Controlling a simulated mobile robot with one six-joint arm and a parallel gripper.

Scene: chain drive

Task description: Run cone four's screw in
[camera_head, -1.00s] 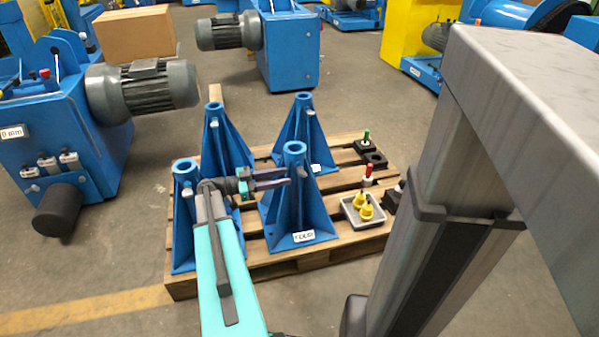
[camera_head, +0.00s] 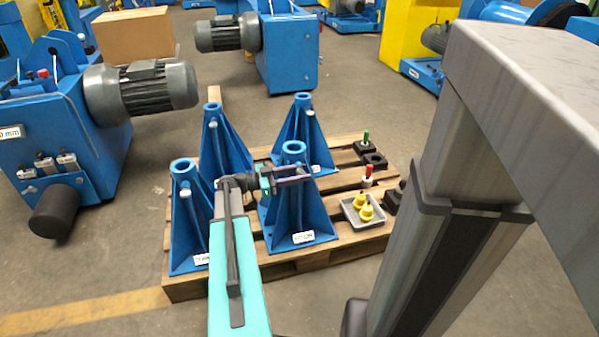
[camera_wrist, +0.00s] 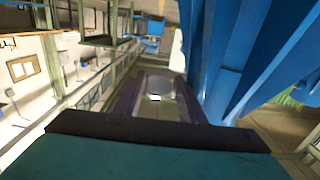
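Several blue ribbed cones stand on the pallet, and the front right cone (camera_head: 293,205) has a small label at its foot that looks like "FOUR" but is blurred. My gripper (camera_head: 308,174) reaches rightward across this cone's upper part, just below its round top. Its two dark fingers look apart, with a gap between them. In the wrist view, a pale grey rounded piece (camera_wrist: 160,86), probably the screw's head, shows between the fingertips of my gripper (camera_wrist: 161,92). Whether the fingers touch it is not clear. The blue cone ribs (camera_wrist: 245,55) rise close on the right.
The wooden pallet (camera_head: 262,262) also carries a grey tray (camera_head: 352,214) with yellow pieces, a red-topped piece (camera_head: 368,171) and a green-topped piece (camera_head: 366,138). The front left cone (camera_head: 187,225) and back left cone (camera_head: 224,150) stand near my arm. Floor ahead of the pallet is clear.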

